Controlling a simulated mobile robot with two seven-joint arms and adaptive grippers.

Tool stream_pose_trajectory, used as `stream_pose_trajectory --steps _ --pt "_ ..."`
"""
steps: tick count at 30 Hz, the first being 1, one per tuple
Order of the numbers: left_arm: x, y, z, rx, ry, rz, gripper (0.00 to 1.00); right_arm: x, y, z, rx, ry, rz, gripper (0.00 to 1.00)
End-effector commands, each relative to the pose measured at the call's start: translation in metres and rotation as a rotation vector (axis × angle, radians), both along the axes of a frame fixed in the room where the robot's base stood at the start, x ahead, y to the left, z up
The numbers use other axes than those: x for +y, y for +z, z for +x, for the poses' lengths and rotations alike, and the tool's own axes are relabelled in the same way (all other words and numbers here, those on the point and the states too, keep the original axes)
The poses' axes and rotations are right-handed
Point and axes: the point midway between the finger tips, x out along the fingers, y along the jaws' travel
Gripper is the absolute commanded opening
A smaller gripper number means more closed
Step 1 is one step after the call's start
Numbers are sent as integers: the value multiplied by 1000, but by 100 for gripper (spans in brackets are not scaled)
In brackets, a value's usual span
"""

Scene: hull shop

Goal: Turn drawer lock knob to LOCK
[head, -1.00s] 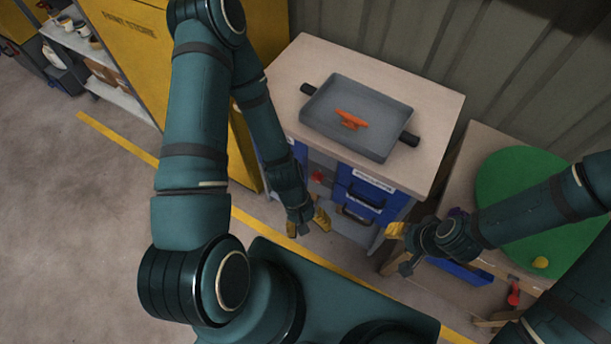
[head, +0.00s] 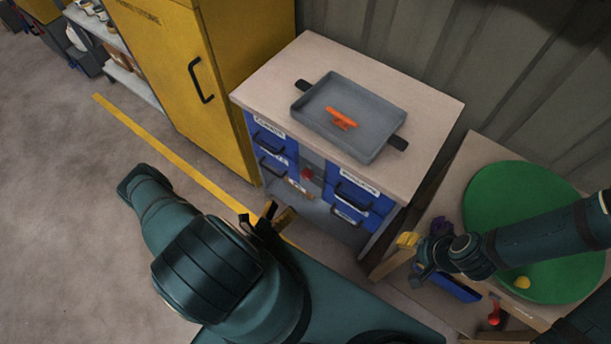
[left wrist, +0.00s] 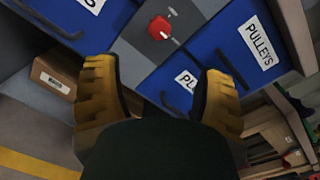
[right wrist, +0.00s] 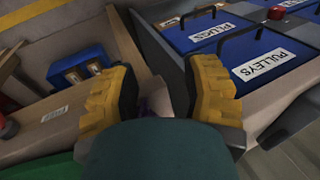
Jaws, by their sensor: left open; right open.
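The red lock knob (head: 307,175) is on a grey panel between the blue drawers of a workbench cabinet (head: 342,165). In the left wrist view the knob (left wrist: 159,28) lies ahead, between the finger directions, with small pale marks beside it; I cannot read them. My left gripper (head: 272,216) is open and empty, in front of the cabinet and apart from the knob. Its fingers show in the left wrist view (left wrist: 158,75). My right gripper (head: 408,240) is open and empty near the cabinet's right front corner. The right wrist view shows the knob (right wrist: 277,13) at the top right.
A grey tray (head: 365,140) with an orange part (head: 342,118) sits on the cabinet top. A yellow cupboard (head: 215,75) stands to its left. A table with a green disc (head: 520,205) is at the right. Labelled drawers with black handles flank the knob. The floor at left is open.

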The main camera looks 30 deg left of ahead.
Motion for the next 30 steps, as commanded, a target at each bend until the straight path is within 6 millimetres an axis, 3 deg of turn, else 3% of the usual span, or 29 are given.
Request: stream_pose_trajectory --steps 5,21,30 --pt "1 0 19 -3 7 1 70 0 -2 0 -1 0 0 47" --pt "-2 -1 117 -2 2 2 70 -1 -15 3 -7 -2 -2 47" --pt "-2 0 135 -1 3 1 70 -1 -17 4 -9 -2 -2 47"
